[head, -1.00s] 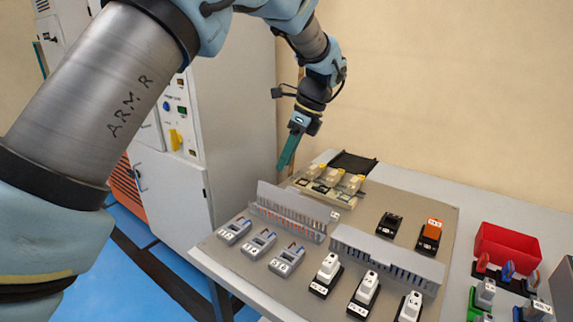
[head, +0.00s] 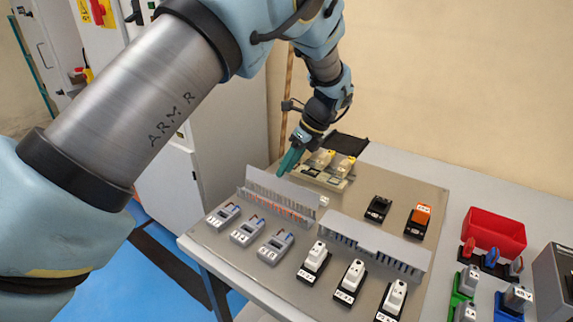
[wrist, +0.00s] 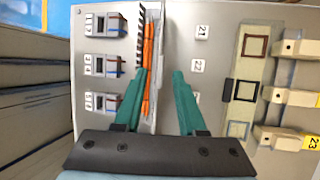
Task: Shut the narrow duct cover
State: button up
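The narrow duct (head: 283,208) is a grey slotted channel with orange wires inside, on the panel behind a row of small grey devices. Its grey cover (head: 282,190) stands raised along the duct's far side, so the duct is open. In the wrist view the duct (wrist: 150,55) runs up the picture, with the cover (wrist: 170,45) to its right. My gripper (head: 281,172) is at the cover's far side in the head view. In the wrist view my gripper (wrist: 160,74) has its green fingers apart, one over the duct and one right of the cover. Contact cannot be told.
A second, wider grey duct (head: 375,245) lies to the right. Grey devices (head: 247,230) and white-topped blocks (head: 350,280) line the front. A red bin (head: 492,232) is at the right. A tall cabinet (head: 225,125) stands at the left.

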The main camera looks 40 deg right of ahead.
jog(key=shift+w+a+f, duration=0.1)
jog(key=shift+a+f, duration=0.05)
jog(key=shift+f, duration=0.2)
jog(key=shift+c, duration=0.2)
grip_shut()
